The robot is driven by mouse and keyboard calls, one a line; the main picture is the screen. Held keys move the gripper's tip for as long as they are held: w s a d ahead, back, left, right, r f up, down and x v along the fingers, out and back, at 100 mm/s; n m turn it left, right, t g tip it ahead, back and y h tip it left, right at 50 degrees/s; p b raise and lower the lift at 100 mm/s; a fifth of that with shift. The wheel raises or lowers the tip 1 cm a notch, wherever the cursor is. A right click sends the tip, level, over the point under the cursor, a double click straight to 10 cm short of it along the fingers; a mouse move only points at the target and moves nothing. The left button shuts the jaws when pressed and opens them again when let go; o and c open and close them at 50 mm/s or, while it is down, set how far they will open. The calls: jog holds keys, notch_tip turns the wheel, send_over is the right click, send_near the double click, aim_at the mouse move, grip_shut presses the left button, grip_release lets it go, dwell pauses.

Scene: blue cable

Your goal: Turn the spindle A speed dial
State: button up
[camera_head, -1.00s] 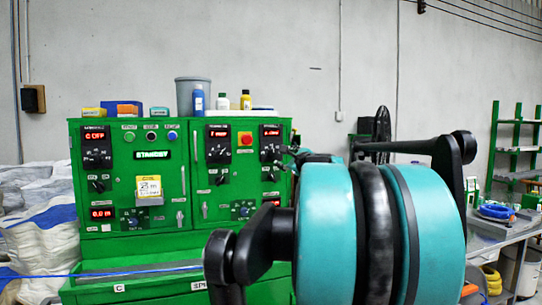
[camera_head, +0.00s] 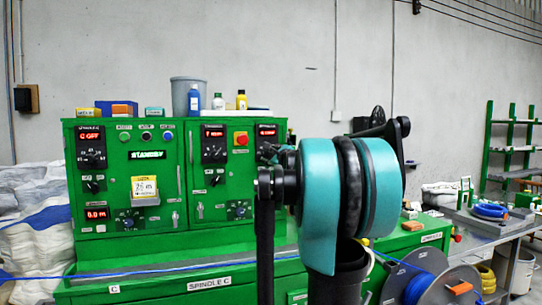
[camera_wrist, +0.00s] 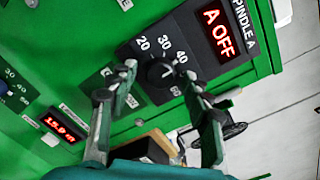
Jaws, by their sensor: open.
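The spindle A speed dial (camera_wrist: 160,72) is a dark round knob on a black plate with white numbers in the wrist view. A red display (camera_wrist: 221,33) beside it reads "A OFF". My gripper (camera_wrist: 159,73) is open and empty, with one finger on each side of the dial in the picture. I cannot tell whether either fingertip touches it. In the head view, the right-hand red display (camera_head: 266,131) shows at the green cabinet's right edge.
A blue cable (camera_head: 170,271) runs across the front to a reel (camera_head: 417,285) at lower right. Bottles and boxes stand on top. A second red display (camera_wrist: 61,126) shows at lower left in the wrist view.

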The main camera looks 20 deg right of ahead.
grip_shut()
jog(key=shift+n, duration=0.3)
jog(key=n, duration=0.4)
jog(key=shift+r, duration=0.1)
jog(key=n, duration=0.4)
jog(key=shift+n, duration=0.3)
jog(key=n, duration=0.4)
jog(key=shift+r+g+h, duration=0.1)
jog(key=shift+g+h, duration=0.2)
jog(key=shift+a+n, duration=0.1)
jog(key=shift+n, duration=1.9)
